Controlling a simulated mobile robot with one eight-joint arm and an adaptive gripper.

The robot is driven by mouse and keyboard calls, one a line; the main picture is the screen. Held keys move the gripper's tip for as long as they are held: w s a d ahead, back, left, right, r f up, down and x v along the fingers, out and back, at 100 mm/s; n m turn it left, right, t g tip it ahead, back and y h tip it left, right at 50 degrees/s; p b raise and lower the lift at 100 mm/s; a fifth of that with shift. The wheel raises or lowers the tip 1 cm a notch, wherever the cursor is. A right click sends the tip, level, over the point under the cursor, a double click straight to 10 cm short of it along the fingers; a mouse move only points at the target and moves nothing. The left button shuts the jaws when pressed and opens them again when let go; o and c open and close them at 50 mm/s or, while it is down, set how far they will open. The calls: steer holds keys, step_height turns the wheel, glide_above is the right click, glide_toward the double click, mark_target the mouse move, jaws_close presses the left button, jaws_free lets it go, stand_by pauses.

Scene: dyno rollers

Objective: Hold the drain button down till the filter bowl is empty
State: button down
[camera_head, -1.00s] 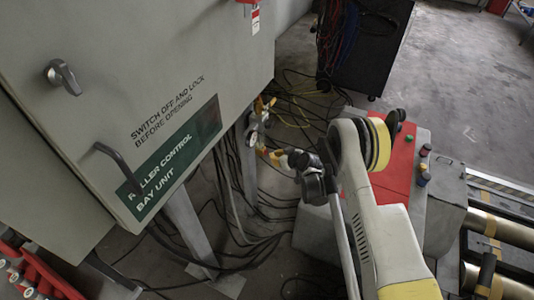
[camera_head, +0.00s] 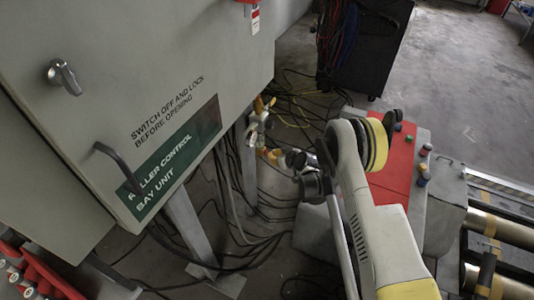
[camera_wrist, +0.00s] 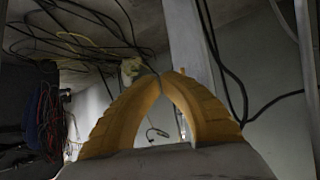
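My gripper (camera_wrist: 167,76) shows in the wrist view as two curved yellow fingers whose tips meet, with nothing seen between them. In the head view my gripper (camera_head: 265,153) is beside the cabinet leg, just below a small pale and yellow fitting (camera_head: 257,121) that looks like the filter unit. A pale yellowish part (camera_wrist: 130,69) lies beyond and left of the fingertips in the wrist view. The drain button and the level in the filter bowl cannot be made out. I cannot tell whether the fingertips touch anything.
The grey roller control cabinet (camera_head: 100,85) fills the left, standing on metal legs (camera_head: 190,235). Black cables (camera_head: 240,240) hang and lie on the floor around it. A red-topped box with buttons (camera_head: 395,170) and rollers (camera_head: 495,228) stand right. A dark cart (camera_head: 365,50) stands behind.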

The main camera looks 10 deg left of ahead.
steer(key=shift+w+a, duration=0.15)
steer(key=shift+a, duration=0.3)
stand_by(0.6)
steer(key=shift+d, duration=0.1)
steer(key=shift+s+d, duration=0.3)
steer(key=shift+d, duration=0.4)
steer(key=d, duration=0.1)
steer(key=s+d, duration=0.1)
steer(key=d, duration=0.2)
steer(key=shift+s+d, duration=0.35)
steer(key=shift+d, duration=0.05)
